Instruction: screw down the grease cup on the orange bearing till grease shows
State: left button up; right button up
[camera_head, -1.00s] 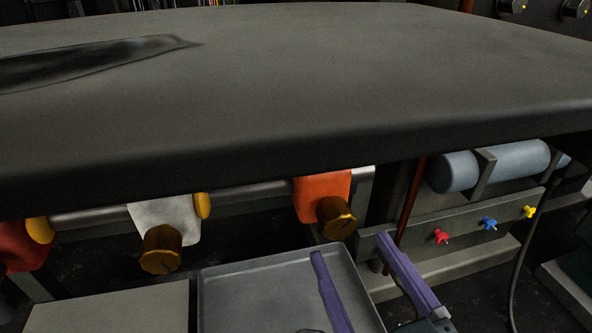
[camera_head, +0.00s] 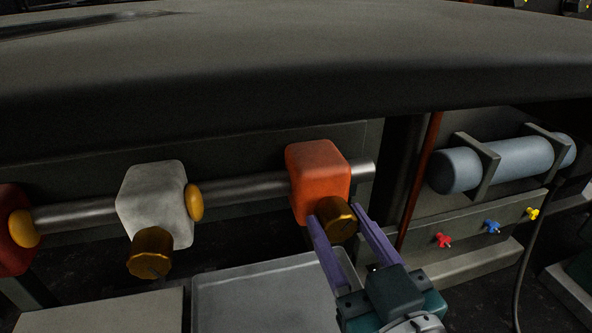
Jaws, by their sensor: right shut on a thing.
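The orange bearing (camera_head: 318,170) sits on a steel shaft (camera_head: 245,189) under the large dark overhang. Its brass grease cup (camera_head: 336,222) is on the lower front of the block. My right gripper (camera_head: 338,212) has its two purple fingers on either side of this cup, shut on it. The fingers hide the cup's sides. I cannot see any grease at the orange bearing. My left gripper is not in view.
A white bearing (camera_head: 156,198) with its own brass cup (camera_head: 149,254) and a red bearing (camera_head: 13,229) stand to the left. A grey tray (camera_head: 262,282) lies below. A blue-grey cylinder (camera_head: 505,160) and coloured knobs (camera_head: 491,226) are to the right. The dark overhang (camera_head: 300,100) limits room above.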

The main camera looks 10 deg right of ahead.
grip_shut()
jog(key=m, duration=0.3)
jog(key=shift+m+p, duration=0.3)
jog(key=shift+p, duration=0.05)
jog(key=m, duration=0.3)
jog(key=shift+m, duration=0.7)
jog(key=o, duration=0.7)
grip_release()
